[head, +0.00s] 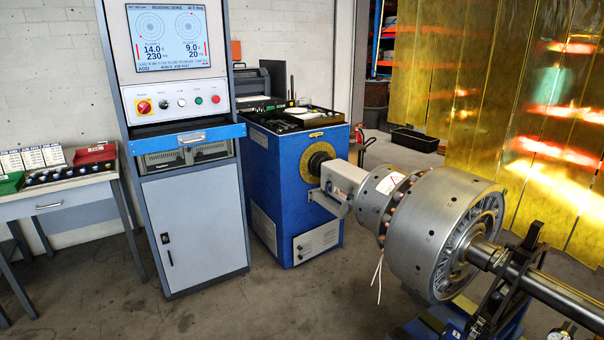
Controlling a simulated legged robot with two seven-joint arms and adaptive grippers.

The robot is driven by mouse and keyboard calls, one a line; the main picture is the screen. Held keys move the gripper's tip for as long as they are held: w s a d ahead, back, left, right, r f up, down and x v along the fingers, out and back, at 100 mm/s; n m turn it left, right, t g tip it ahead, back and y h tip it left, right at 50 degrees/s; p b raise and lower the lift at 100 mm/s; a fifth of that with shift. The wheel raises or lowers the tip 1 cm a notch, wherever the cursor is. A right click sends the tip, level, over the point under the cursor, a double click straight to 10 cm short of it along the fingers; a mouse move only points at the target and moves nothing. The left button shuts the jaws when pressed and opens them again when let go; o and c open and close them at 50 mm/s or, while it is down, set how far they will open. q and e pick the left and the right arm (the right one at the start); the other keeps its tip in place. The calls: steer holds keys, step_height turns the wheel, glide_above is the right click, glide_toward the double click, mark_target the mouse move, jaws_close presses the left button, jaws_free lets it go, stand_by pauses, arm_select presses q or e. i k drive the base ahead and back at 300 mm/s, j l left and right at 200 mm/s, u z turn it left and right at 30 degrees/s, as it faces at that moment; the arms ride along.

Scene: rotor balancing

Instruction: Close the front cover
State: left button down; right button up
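Neither of my grippers shows in the head view. No part is clearly marked as the front cover, so I cannot tell which one it is. The grey control cabinet's lower door (196,223) is shut, with a dark handle on its left side. Above it is a blue-fronted drawer (187,138) with a metal pull. The blue headstock machine (268,180) stands to the right, with a louvred panel low on its front. A large metal rotor (418,232) lies horizontally, joined to the headstock by a drive shaft (342,178). Yellow see-through strips (548,130) hang behind the rotor.
A shaft support (505,290) stands at the lower right. A grey side table (75,195) with small boxes is at the left. A black bin (415,140) lies on the floor behind. The floor (250,315) before the cabinet is clear. The screen (168,37) is lit.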

mark_target(312, 243)
steer(key=i+j+u, duration=0.2)
steer(key=i, duration=1)
steer(key=i+l+u, duration=0.2)
steer(key=i, duration=3.2)
steer(key=l, duration=0.1)
